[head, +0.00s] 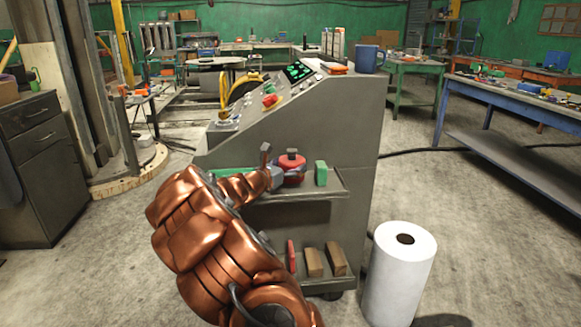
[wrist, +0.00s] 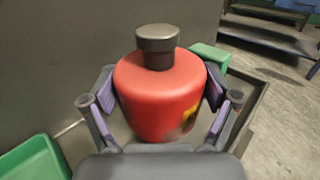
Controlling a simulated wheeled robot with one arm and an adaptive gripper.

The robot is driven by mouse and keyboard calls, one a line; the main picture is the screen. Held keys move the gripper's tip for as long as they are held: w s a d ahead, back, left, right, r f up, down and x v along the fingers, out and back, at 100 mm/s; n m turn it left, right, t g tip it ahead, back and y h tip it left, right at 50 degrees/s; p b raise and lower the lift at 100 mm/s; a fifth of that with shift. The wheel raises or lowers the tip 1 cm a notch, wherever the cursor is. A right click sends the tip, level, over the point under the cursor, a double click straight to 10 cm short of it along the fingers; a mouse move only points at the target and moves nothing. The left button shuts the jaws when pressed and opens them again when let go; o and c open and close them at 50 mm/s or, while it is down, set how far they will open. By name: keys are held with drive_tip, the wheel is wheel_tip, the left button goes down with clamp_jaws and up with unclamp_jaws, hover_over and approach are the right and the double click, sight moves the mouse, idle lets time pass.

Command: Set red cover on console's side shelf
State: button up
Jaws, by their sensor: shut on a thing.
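The red cover (head: 292,174) is a squat red cylinder with a dark knob on top. In the wrist view the red cover (wrist: 158,92) stands upright between the fingers, with a yellow mark low on its right side. My gripper (head: 279,178) is shut on it, one finger on each side; the gripper also shows in the wrist view (wrist: 160,108). The cover is at the console's upper side shelf (head: 330,190), left of a green block (head: 321,173). Its underside is hidden, so I cannot tell whether it touches the shelf.
A green tray (wrist: 30,160) is on the shelf's left part. The lower shelf holds brown blocks (head: 314,262) and a red item (head: 291,255). A white roll (head: 400,275) stands on the floor at right.

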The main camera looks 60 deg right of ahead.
drive_tip(key=shift+f, duration=0.55)
drive_tip(key=o, duration=1)
drive_tip(key=shift+r, duration=0.45)
drive_tip(key=shift+w+a+r, duration=0.1)
drive_tip(key=shift+a+r, duration=0.05)
drive_tip(key=shift+a, duration=0.2)
drive_tip(key=a, duration=0.7)
drive_tip(key=w+a, duration=0.1)
drive_tip(key=a, duration=0.3)
drive_tip(key=shift+w+a+p, duration=0.1)
drive_tip(key=shift+p, duration=0.3)
